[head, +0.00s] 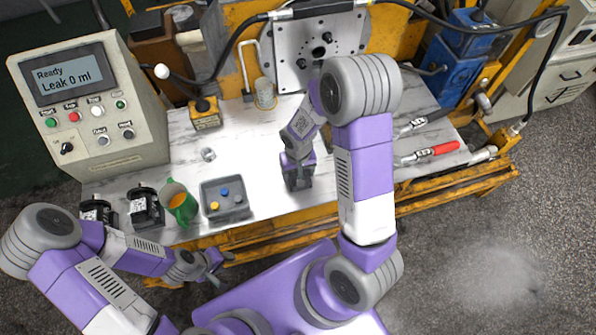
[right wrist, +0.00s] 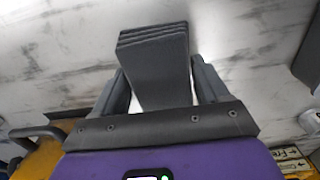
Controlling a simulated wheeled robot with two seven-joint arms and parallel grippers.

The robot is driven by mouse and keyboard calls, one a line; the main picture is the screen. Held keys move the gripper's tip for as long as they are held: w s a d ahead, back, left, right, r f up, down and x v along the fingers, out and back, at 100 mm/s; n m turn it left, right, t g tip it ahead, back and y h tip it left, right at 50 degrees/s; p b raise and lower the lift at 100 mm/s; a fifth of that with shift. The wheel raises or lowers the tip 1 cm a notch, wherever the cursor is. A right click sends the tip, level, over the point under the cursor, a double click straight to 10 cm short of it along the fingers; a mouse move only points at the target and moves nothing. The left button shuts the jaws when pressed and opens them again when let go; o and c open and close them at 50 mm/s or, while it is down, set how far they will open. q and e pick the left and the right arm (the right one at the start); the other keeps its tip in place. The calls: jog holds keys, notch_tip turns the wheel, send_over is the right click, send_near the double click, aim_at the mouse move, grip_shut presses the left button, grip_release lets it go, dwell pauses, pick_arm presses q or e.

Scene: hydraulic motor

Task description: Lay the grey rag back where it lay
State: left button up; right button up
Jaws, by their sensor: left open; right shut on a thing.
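The grey rag (right wrist: 155,62) is a folded dark grey cloth with stacked layers at its far end, seen in the right wrist view. My right gripper (head: 298,186) is shut on it, with one finger on each side. The white marbled bench top (right wrist: 70,55) lies beyond the rag; I cannot tell whether the rag touches it. In the head view my right gripper is over the bench's front middle, and the rag cannot be told apart from the dark gripper. My left gripper (head: 212,268) is open and empty, in front of the bench's front edge.
A control box (head: 90,105) is at left. Red-handled (head: 432,153) and black-handled tools lie at right. The bench middle is mostly clear.

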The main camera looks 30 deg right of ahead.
jog(key=shift+f, duration=0.25)
jog(key=o, duration=1)
jog(key=shift+r, duration=0.1)
jog(key=shift+r, duration=0.15)
jog(key=shift+r, duration=0.35)
notch_tip(320, 180, up, 11)
jog(key=p, duration=0.4)
jog(key=shift+r, duration=0.2)
